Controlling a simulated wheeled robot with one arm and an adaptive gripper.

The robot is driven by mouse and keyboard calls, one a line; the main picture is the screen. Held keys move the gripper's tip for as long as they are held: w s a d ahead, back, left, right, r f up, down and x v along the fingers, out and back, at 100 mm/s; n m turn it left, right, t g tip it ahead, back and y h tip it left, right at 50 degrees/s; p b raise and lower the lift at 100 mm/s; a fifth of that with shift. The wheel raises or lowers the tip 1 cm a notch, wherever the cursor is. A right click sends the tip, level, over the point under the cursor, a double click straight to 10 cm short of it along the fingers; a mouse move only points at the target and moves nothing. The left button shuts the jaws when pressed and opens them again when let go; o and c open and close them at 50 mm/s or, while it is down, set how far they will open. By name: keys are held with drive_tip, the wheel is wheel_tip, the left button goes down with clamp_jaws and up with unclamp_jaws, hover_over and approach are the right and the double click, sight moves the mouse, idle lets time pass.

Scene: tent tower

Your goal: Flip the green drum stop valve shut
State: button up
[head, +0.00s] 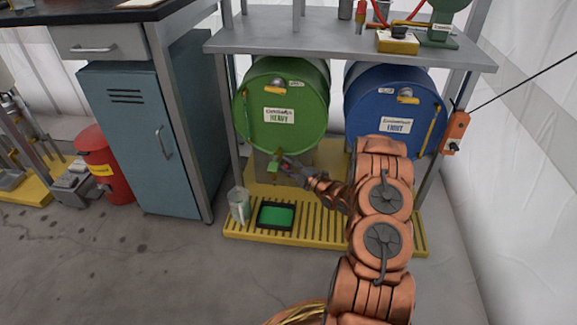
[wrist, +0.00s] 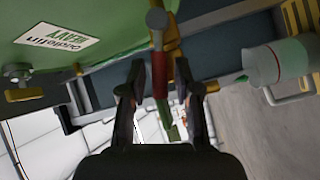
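The green drum (head: 285,125) lies on its side under the shelf, its labelled round end facing out. It also shows at the upper left of the wrist view (wrist: 95,22). Its stop valve (head: 274,161) is low on that end. In the wrist view a red lever (wrist: 160,75) runs from the valve, with a green part (wrist: 171,122) beyond it. My gripper (head: 287,165) is at the valve. In the wrist view its two fingers (wrist: 162,88) are apart on either side of the red lever, with visible gaps. Contact is not clear.
A green-filled tray (head: 277,216) and a jug (head: 239,205) stand on the slatted yellow platform (head: 330,237) below. A blue drum (head: 392,108) is to the right. A blue cabinet (head: 140,140) and red bin (head: 101,165) are left.

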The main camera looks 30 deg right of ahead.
clamp_jaws()
drive_tip(key=shift+r, duration=0.1)
idle(0.4)
